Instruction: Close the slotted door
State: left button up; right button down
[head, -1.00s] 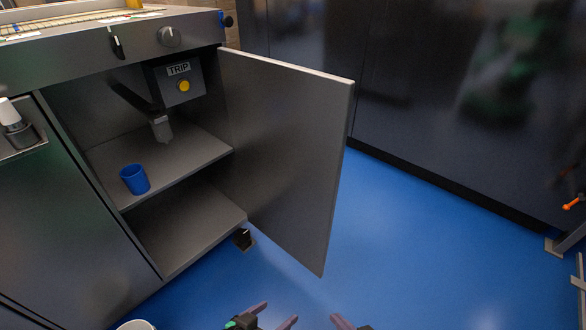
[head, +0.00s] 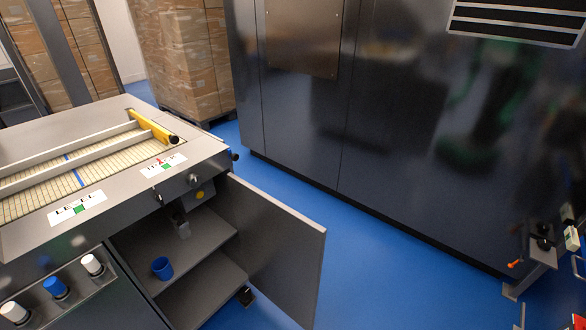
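A grey cabinet door (head: 271,249) stands swung open on the right side of the cabinet opening, below the conveyor bench. I see no slots on this door from here. Inside the open cabinet are a shelf (head: 205,240) with a blue cup (head: 162,268) on it, and a box with a yellow button (head: 200,195) under the bench top. A dark panel with a slotted white-edged grille (head: 515,18) shows at the top right on the large dark cabinet. Neither of my grippers is in view.
The conveyor bench (head: 205,152) fills the left, with white and blue knobs (head: 55,287) on its front. Large dark cabinets (head: 390,130) line the back right. Stacked boxes (head: 185,60) stand behind. The blue floor (head: 375,275) is clear right of the door. Fixtures (head: 541,240) stand far right.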

aim_at(283, 249)
jog(key=i+l+u, duration=0.1)
jog(key=u, duration=1.15)
jog(key=l+u, duration=0.25)
jog(key=l, duration=0.3)
jog(key=l+u, duration=0.3)
jog(key=l, duration=0.2)
jog(key=k+l+u, duration=0.1)
jog(key=l+u, duration=0.15)
jog(key=l, duration=0.25)
jog(key=k+l+u, duration=0.25)
jog(key=l, duration=0.25)
jog(key=i+l, duration=0.05)
jog(key=i, duration=0.05)
